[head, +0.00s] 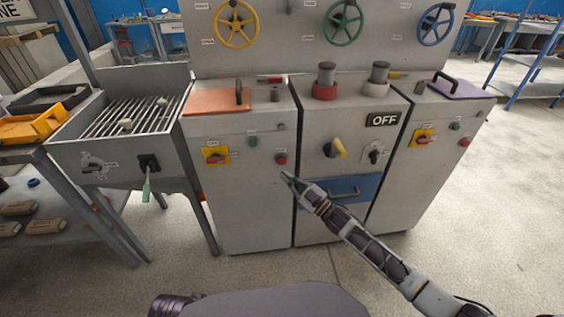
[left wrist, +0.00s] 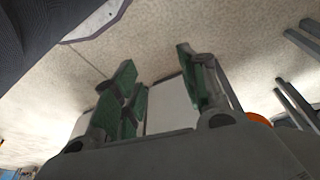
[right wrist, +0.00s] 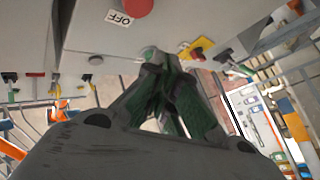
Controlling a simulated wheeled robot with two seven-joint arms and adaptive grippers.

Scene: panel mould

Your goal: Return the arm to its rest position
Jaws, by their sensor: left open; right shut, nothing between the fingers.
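My right gripper (head: 288,177) reaches in from the lower right in the head view, in front of the grey cabinets, with its fingertips near the red button (head: 281,159) on the left cabinet. In the right wrist view its green-padded fingers (right wrist: 168,75) meet at the tips, with nothing between them. My left gripper shows only in the left wrist view (left wrist: 158,80). Its green-padded fingers stand apart and empty, with the pale floor behind them.
A grated sink (head: 128,118) with a green-handled lever (head: 147,185) stands at left. Clear floor (head: 480,220) lies at right.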

